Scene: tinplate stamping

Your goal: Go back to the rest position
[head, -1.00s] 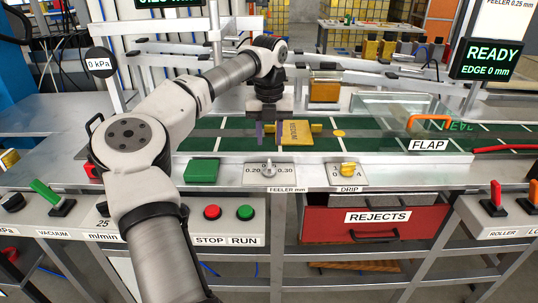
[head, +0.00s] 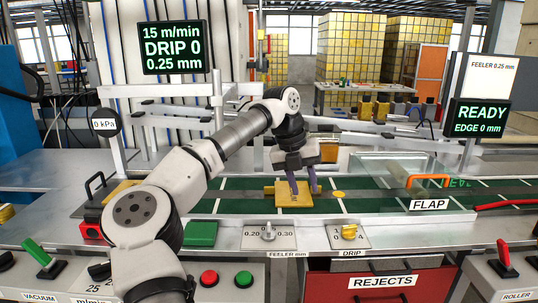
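My gripper (head: 304,190) hangs from my arm over the green conveyor belt, its two purple fingers apart. It looks open, with nothing seen between the fingers. The fingertips overlap a yellow-gold sheet or plate (head: 292,201) on the belt in this view; I cannot tell whether they touch it. My arm rises from the lower left, bends at the top and reaches down to the gripper. No marker of a rest position is seen.
The flap (head: 429,181) with an orange handle stands at the right of the belt (head: 370,203). Dials, a green block (head: 201,234) and the stop and run buttons line the front. Screens read DRIP 0 (head: 174,47) and READY (head: 480,117). The red rejects drawer (head: 383,294) is below.

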